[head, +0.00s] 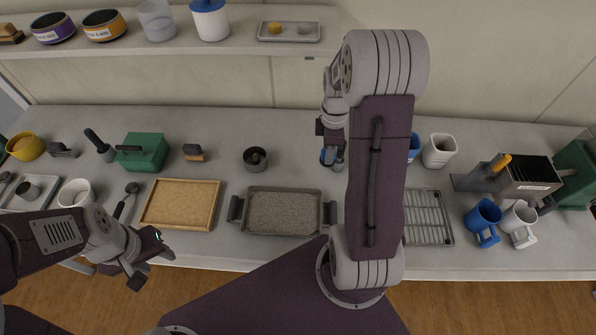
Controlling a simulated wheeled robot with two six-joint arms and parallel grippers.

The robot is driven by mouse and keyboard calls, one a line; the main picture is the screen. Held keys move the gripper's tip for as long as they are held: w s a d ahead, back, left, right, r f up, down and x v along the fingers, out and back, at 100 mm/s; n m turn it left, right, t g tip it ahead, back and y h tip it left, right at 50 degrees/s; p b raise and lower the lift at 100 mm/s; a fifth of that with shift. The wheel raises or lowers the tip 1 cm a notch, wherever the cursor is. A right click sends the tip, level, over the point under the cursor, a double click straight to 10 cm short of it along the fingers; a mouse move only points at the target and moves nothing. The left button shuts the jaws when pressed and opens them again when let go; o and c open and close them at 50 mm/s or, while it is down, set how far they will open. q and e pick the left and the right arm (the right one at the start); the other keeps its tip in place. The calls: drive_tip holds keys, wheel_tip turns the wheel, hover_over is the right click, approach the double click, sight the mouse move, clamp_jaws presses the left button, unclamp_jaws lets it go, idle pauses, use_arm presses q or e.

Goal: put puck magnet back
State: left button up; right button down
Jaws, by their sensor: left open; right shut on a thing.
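My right gripper (332,158) is above the back middle of the bench, to the right of a dark round piece. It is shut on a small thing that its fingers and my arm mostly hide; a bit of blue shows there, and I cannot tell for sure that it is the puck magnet. The dark round piece (256,159), with a raised centre, stands on the bench behind the grey tray of granular soil (284,212). My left gripper (150,262) is open and empty at the front left, past the bench's front edge.
A wooden tray (181,204), green block (143,152), white bowl (75,193) and small brush (194,152) are on the left. A wire rack (428,217), white cup (439,150) and blue mug (482,222) are on the right. A shelf (250,40) runs along the back.

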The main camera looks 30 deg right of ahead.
drive_tip(key=shift+s+d+f, duration=0.1)
drive_tip(key=shift+d+f, duration=0.3)
drive_tip(key=shift+d, duration=0.05)
drive_tip(key=shift+s+d+r, duration=0.1)
drive_tip(key=shift+s, duration=0.05)
drive_tip(key=shift+s+r, duration=0.1)
drive_tip(key=w+a+f, duration=0.2)
drive_tip(key=w, duration=0.1)
drive_tip(key=w+a+f+p, duration=0.1)
drive_tip(key=w+a+f, duration=0.1)
drive_tip(key=w, duration=0.2)
drive_tip(key=w+a+f+p, duration=0.1)
drive_tip(key=w+f, duration=0.2)
drive_tip(key=shift+w+a, duration=0.15)
drive_tip(key=shift+a, duration=0.25)
drive_tip(key=shift+f, duration=0.45)
wheel_tip(320, 180, down, 3)
drive_tip(key=shift+r+p, duration=0.15)
drive_tip(key=shift+p, duration=0.25)
drive_tip(key=shift+f, duration=0.3)
use_arm(q)
drive_tip(key=shift+s+r, duration=0.15)
drive_tip(key=shift+r, duration=0.65)
drive_tip(key=shift+a, duration=0.1)
